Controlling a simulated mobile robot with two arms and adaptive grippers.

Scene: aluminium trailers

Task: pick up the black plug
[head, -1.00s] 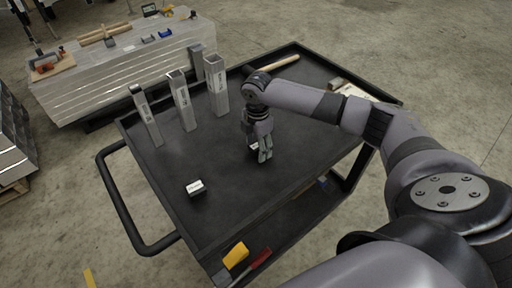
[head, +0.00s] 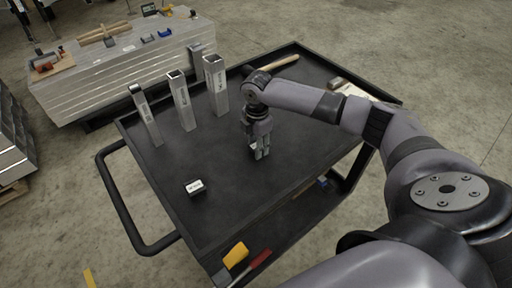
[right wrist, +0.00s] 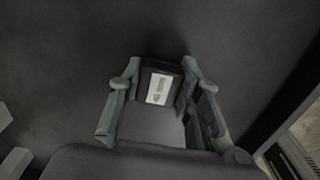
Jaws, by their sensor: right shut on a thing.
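My right gripper (head: 259,153) points down over the middle of the cart top. In the right wrist view its fingers (right wrist: 157,78) are shut on the black plug (right wrist: 147,77), a small dark block with a white label, one finger on each side. In the head view the fingers mostly hide this plug. I cannot tell whether it touches the cart top. A second small dark block with a white label (head: 195,187) sits apart on the cart top, to the left and nearer. My left gripper is not in view.
The black cart (head: 222,205) has a raised rim and a handle at left. Three upright aluminium tubes (head: 181,101) stand at its back left. A wooden-handled tool (head: 283,61) lies at the back. A yellow item (head: 236,255) shows low at the front. The cart's front middle is clear.

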